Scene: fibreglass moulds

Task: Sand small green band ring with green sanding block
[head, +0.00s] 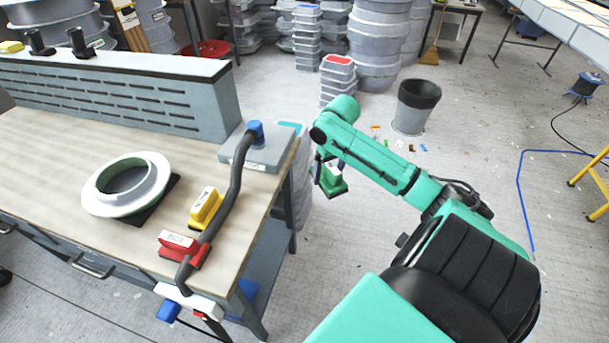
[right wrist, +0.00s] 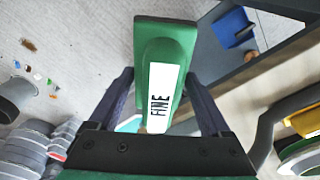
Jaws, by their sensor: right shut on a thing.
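The green sanding block (head: 332,184), labelled FINE, is in my right gripper (head: 323,168), beyond the bench's right end and over the floor. In the right wrist view the block (right wrist: 166,50) sits between the two dark fingers of the gripper (right wrist: 163,88), which is shut on it. A pale grey-white ring (head: 148,193) lies on the bench, well apart from the block. My left gripper is not in view.
A yellow block (head: 206,208) and a red block (head: 182,247) lie on the wooden bench (head: 60,150) beside a dark hose (head: 236,180). A slotted grey panel (head: 120,95) stands along the bench's back. A bin (head: 413,108) and stacked moulds stand on the floor behind.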

